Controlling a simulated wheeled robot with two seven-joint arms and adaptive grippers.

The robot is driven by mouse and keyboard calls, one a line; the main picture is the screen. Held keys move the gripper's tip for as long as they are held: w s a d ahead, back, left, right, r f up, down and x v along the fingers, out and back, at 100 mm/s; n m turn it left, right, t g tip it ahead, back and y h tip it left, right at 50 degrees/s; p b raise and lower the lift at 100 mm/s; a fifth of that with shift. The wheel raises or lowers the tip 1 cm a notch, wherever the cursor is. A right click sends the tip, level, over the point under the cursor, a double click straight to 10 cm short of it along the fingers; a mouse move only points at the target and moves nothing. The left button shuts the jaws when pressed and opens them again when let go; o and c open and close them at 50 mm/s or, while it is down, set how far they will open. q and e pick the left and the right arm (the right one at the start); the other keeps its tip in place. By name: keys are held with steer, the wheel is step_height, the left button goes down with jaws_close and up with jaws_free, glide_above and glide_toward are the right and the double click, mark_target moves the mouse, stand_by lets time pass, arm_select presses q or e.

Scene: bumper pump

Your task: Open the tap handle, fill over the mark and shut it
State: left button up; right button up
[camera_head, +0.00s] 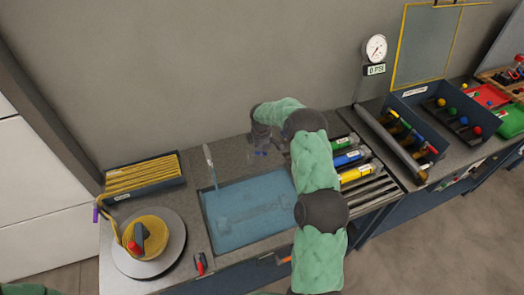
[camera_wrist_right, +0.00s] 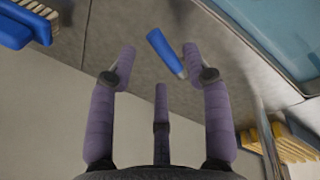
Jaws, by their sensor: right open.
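My right gripper (camera_head: 262,148) is at the back of the counter, behind the blue basin (camera_head: 222,231). In the right wrist view its purple fingers (camera_wrist_right: 160,76) are spread apart with nothing held between them. A blue handle with a grey end (camera_wrist_right: 164,50) shows between and just beyond the fingertips, tilted; it looks like the tap handle, and contact is not visible. In the head view the gripper and arm mostly hide that spot. A slim pale upright piece (camera_head: 210,165) stands at the basin's back left edge. I cannot make out a fill mark. My left gripper is out of view.
A gauge (camera_head: 375,48) reads 0 PSI on its label. A yellow rope tray (camera_head: 144,178) and a round turntable (camera_head: 172,262) with coiled rope stand left. Coloured cylinders (camera_head: 350,158) lie right of my arm. A blue brush (camera_wrist_right: 26,22) is beside the gripper.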

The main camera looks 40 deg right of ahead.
steer(key=shift+w+d+f, duration=0.1)
steer(key=shift+f, duration=0.55)
steer(key=shift+w+d+f, duration=0.1)
steer(key=shift+f, duration=0.5)
steer(key=shift+c, duration=0.3)
